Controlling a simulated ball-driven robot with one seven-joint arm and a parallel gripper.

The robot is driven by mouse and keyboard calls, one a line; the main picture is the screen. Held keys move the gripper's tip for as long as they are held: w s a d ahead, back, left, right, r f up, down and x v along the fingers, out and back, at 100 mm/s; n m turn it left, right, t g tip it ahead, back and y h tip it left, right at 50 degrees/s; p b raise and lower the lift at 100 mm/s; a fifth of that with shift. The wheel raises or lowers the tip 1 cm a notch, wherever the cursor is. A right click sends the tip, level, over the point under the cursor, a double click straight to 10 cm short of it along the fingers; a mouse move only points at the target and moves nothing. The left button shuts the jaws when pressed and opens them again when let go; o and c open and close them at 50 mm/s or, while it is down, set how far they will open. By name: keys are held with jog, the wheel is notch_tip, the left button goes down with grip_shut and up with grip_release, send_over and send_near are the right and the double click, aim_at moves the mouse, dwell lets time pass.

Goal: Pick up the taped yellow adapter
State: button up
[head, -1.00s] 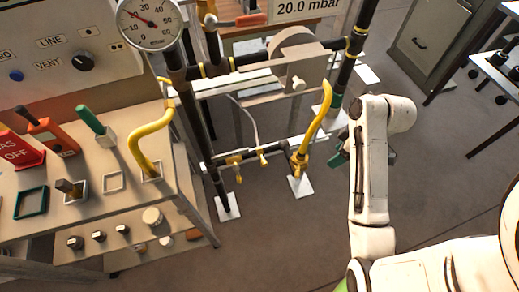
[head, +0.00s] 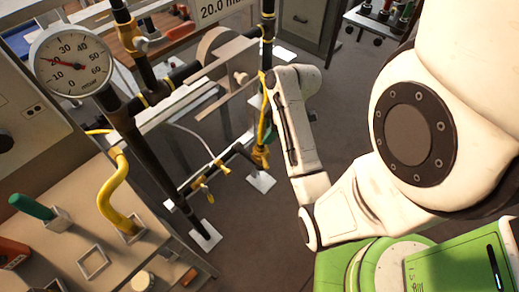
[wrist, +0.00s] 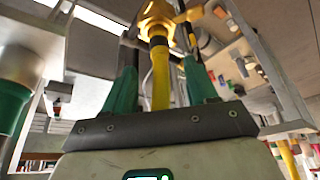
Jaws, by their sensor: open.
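My gripper (wrist: 160,75) shows in the wrist view with its two green fingers apart. A yellow tube (wrist: 160,82) with a dark band near its top, below a yellow fitting, appears between them. I cannot tell how far beyond the fingers it is, or whether it is the taped adapter. Small yellow pieces with coloured bands (wrist: 287,158) stand at the lower right of the wrist view, too small to identify surely. A bent yellow tube (head: 114,190) stands in a square holder on the left bench.
A pipe frame with a pressure gauge (head: 72,62) and a yellow valve (head: 260,154) stands left of my arm. A rack with coloured-handled items (head: 385,12) is at the top right. A grey cabinet (head: 306,22) stands behind. Some floor (head: 255,215) is clear.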

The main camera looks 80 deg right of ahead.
aim_at(261, 147)
jog(key=shift+x, duration=3.05)
jog(key=shift+w, duration=0.1)
jog(key=shift+c, duration=0.4)
grip_shut()
